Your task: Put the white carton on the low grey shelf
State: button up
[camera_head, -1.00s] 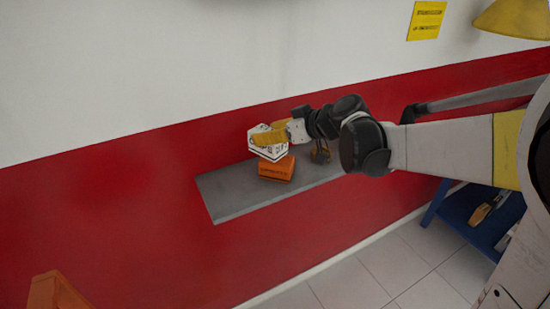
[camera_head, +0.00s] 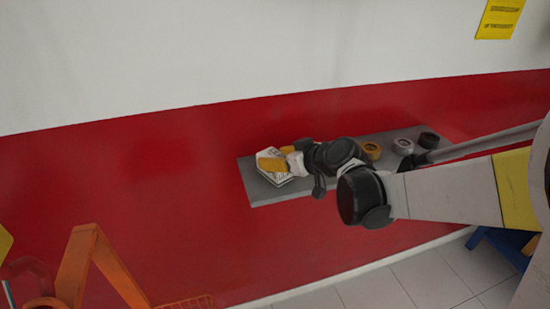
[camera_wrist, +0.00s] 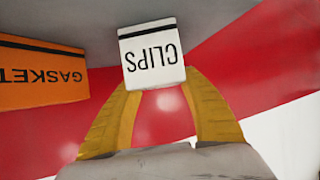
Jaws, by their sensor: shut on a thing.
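The white carton (camera_head: 276,179), marked CLIPS, is at the left end of the grey shelf (camera_head: 300,190) in the head view. In the wrist view the carton (camera_wrist: 152,56) sits between the tips of my yellow fingers, its lettering upside down. My gripper (camera_head: 272,165) is shut on it; it also shows in the wrist view (camera_wrist: 156,88). The shelf (camera_wrist: 225,22) fills the top of the wrist view behind the carton. I cannot tell whether the carton touches the shelf.
An orange GASKET box (camera_wrist: 38,75) is beside the carton in the wrist view, apart from it. Farther right on the shelf are an orange roll (camera_head: 371,150), a grey roll (camera_head: 403,146) and a black roll (camera_head: 429,140). An orange frame (camera_head: 78,265) stands at lower left.

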jog(key=o, duration=1.4)
jog(key=shift+s+r, duration=0.1)
jog(key=shift+r, duration=0.05)
jog(key=p+v, duration=0.3)
jog(key=v, duration=0.9)
jog(key=s+d+f+m+g+h, duration=0.1)
jog(key=s+d+m+h, duration=0.1)
jog(key=s, duration=0.4)
jog(key=s+d+f+m+h, duration=0.1)
jog(key=s+d+m+h, duration=0.2)
jog(key=s+d, duration=0.2)
jog(key=s+d+f+m+g+h, duration=0.1)
jog(key=s+d+f+m+h, duration=0.1)
jog(key=s+d, duration=0.2)
jog(key=shift+s+d+m+g+h, duration=0.1)
jog(key=shift+s+m+g+h, duration=0.2)
jog(key=shift+s, duration=1.6)
